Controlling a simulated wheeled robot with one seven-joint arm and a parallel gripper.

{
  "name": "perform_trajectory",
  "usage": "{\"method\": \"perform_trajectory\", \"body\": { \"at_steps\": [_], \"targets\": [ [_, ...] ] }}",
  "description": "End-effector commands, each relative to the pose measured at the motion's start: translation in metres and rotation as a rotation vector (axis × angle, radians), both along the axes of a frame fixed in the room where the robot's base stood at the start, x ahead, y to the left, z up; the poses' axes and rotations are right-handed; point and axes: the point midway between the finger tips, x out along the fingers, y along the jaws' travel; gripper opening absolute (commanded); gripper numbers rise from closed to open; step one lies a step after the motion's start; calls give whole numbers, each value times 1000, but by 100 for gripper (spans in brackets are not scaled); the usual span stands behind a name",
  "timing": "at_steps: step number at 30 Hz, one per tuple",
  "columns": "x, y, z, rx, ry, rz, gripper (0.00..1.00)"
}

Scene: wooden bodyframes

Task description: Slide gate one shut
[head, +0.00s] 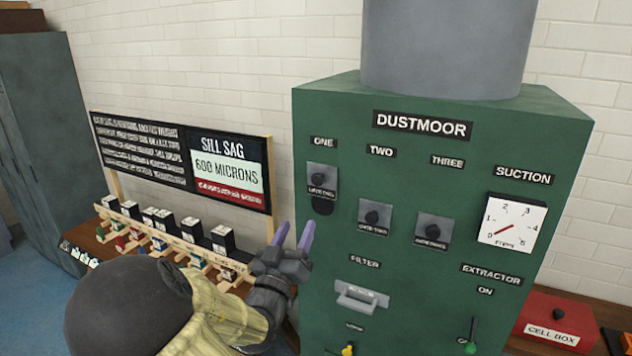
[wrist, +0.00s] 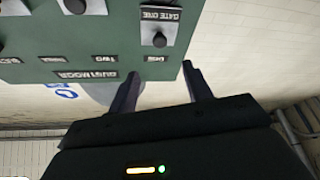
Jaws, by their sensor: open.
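Gate one (head: 321,178) is a grey plate with a dark round knob, under the label ONE on the green DUSTMOOR cabinet (head: 460,190). It sits raised, with a dark opening (head: 322,206) showing below it. My gripper (head: 294,230) is open and empty, its two purple-grey fingers apart, in front of the cabinet's left side and lower left of gate one in the head view. The wrist view is upside down. There gate one (wrist: 160,22) and its knob (wrist: 159,40) lie just beyond the gap between my fingers (wrist: 159,72), not touched.
Gate two (head: 374,217) and gate three (head: 433,230) sit lower, with no opening showing below them. A bench with a SILL SAG board (head: 228,168) stands left.

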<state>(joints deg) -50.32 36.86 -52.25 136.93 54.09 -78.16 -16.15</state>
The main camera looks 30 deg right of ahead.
Motion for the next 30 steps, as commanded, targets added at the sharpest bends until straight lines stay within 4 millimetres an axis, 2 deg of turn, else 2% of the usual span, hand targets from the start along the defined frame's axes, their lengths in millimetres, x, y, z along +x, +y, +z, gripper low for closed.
{"method": "perform_trajectory", "body": {
  "at_steps": [1,19,24,30],
  "targets": [
    [6,-7,7,-1,-2,-4,50],
    [76,-77,46,-3,0,-3,50],
    [90,-89,52,-1,0,0,50],
    [94,-93,52,0,0,0,50]
  ]
}}
